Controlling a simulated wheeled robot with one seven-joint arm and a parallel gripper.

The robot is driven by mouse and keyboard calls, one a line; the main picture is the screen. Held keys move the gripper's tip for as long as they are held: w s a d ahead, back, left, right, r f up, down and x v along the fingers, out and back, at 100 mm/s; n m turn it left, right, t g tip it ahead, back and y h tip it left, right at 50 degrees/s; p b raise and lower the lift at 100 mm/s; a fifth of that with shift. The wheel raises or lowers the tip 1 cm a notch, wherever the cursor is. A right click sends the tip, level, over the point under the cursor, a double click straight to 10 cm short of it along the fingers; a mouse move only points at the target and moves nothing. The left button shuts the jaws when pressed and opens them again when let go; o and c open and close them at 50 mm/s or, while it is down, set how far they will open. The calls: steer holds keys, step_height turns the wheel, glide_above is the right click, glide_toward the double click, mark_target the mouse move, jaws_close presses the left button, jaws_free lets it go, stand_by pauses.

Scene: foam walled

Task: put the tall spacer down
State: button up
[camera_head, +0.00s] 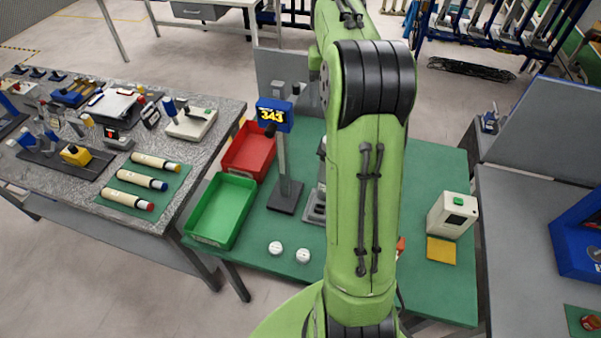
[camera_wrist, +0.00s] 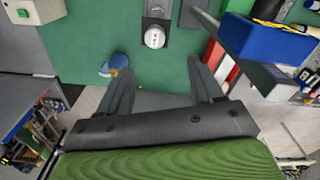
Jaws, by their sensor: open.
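My gripper (camera_wrist: 158,68) is open in the wrist view, with green mat between its spread fingers and nothing held. A white round-topped piece (camera_wrist: 154,37) sits on a dark grey fixture (camera_wrist: 156,10), just beyond the fingertips and apart from them. I cannot tell whether this piece is the tall spacer. In the head view, two short white round pieces (camera_head: 276,247) and (camera_head: 303,255) stand on the green mat near its front edge. My arm hides the gripper and part of the grey fixture (camera_head: 315,207) there.
A gauge stand with a blue display (camera_head: 275,114) reading 343 rises beside the fixture; its blue head (camera_wrist: 262,42) is close on the right in the wrist view. Green (camera_head: 222,210) and red (camera_head: 250,150) bins are left. A white box (camera_head: 452,215) and yellow pad (camera_head: 441,251) are right.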

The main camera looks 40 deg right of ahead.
steer(key=s+a+r+n+t, duration=0.25)
steer(key=s+a, duration=0.45)
steer(key=a, duration=0.4)
steer(key=s+a+r+n+t, duration=0.2)
steer(key=s+a+n, duration=0.1)
steer(key=s+a, duration=0.55)
steer(key=s+a+f+b, duration=0.2)
steer(key=f+b, duration=0.1)
steer(key=f, duration=0.2)
steer(key=s+a+f+n+b, duration=0.1)
steer(key=s+a+f+b, duration=0.1)
steer(key=f, duration=0.4)
steer(key=shift+s+a+f+t+b, duration=0.15)
steer(key=shift+s+a+t+b, duration=0.25)
steer(key=shift+a+b, duration=0.4)
steer(key=shift+d+n, duration=0.15)
steer(key=shift+n, duration=0.1)
